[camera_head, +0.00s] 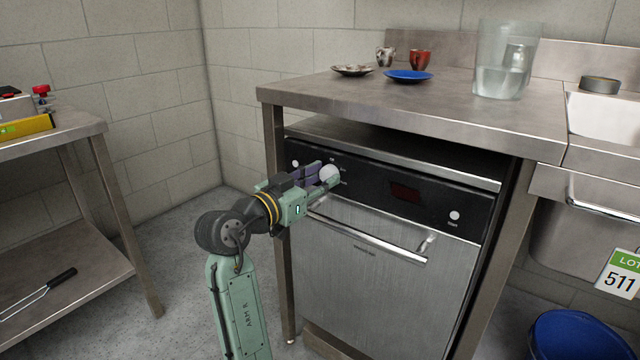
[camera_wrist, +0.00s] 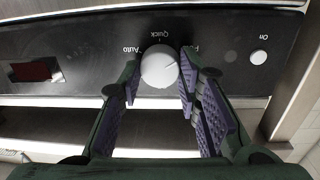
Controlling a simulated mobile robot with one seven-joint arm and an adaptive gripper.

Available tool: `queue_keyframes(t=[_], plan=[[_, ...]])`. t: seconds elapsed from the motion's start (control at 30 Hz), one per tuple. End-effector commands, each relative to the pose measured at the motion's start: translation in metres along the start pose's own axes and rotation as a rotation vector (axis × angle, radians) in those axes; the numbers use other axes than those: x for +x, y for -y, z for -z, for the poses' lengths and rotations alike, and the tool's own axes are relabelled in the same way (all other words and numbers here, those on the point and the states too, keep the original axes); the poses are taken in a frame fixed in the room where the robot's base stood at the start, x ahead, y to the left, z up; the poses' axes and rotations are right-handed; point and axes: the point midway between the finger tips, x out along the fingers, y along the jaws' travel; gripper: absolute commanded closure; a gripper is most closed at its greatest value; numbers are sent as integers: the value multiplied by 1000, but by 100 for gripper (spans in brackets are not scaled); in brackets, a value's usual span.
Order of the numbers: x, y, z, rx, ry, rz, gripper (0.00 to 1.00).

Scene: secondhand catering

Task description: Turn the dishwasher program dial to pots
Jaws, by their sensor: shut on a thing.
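The dishwasher (camera_head: 370,265) stands under the steel counter, with a black control panel (camera_head: 400,190) along its top front. The white round program dial (camera_head: 330,173) is at the panel's left part. My gripper (camera_head: 318,172) is at the dial, its purple-padded fingers on either side of it. In the wrist view, which is upside down, the dial (camera_wrist: 159,66) sits between the fingertips. A thin mark on it points up and right in the picture, between "Quick" and a label beginning with P. That label is mostly hidden by a finger. "Auto" is on the other side.
A white On button (camera_wrist: 258,57) and a dark red display (camera_wrist: 32,71) flank the dial. The door handle (camera_head: 370,235) juts out below. The counter (camera_head: 400,108) overhangs the panel, and its leg (camera_head: 275,150) stands close left of my gripper.

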Motion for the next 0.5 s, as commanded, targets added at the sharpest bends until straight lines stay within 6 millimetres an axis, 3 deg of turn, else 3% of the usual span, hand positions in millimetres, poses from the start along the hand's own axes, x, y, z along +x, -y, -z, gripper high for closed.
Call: queue_keyframes(t=[0.5], plan=[[0, 0, 0, 29, 3, 0, 97]])
